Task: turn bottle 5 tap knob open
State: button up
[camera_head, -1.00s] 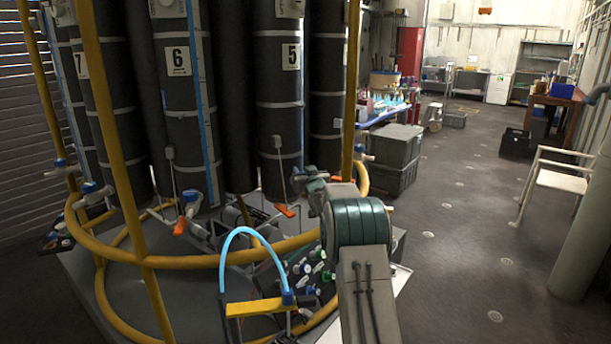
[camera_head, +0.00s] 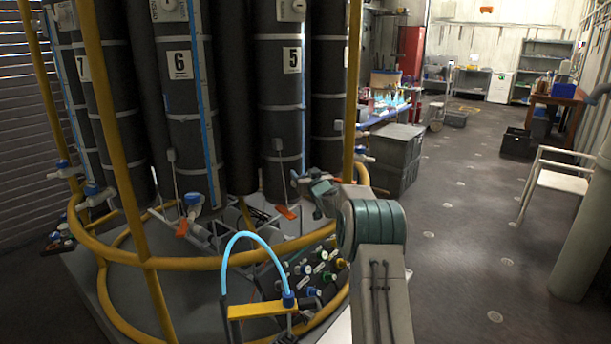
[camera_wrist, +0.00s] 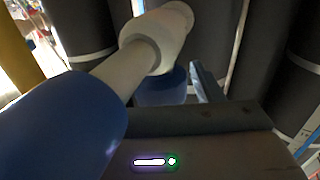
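Bottle 5 (camera_head: 280,115) is a tall dark cylinder with a white "5" label (camera_head: 292,60). My gripper (camera_head: 303,181) is at its lower right side in the head view, and the tap there is mostly hidden behind it. The wrist view shows a white tap body (camera_wrist: 152,45) close up. A blue knob (camera_wrist: 163,88) is just beyond my gripper's dark housing, and a large blue round part (camera_wrist: 60,135) fills the lower left. One finger (camera_wrist: 205,84) shows beside the smaller blue knob. I cannot tell whether the fingers touch it or how far apart they are.
A yellow rail (camera_head: 180,258) rings the rosette, with upright yellow posts. Bottle 6 (camera_head: 187,110) has its own blue-knobbed tap (camera_head: 193,199). A blue hose loop (camera_head: 253,238) stands in front. Grey crates (camera_head: 395,150) stand behind right; the floor at right is open.

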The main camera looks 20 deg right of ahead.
dwell(0.3)
jog(key=s+b, duration=0.3)
jog(key=s, duration=1)
jog(key=shift+s+d, duration=0.2)
jog(key=shift+s, duration=0.2)
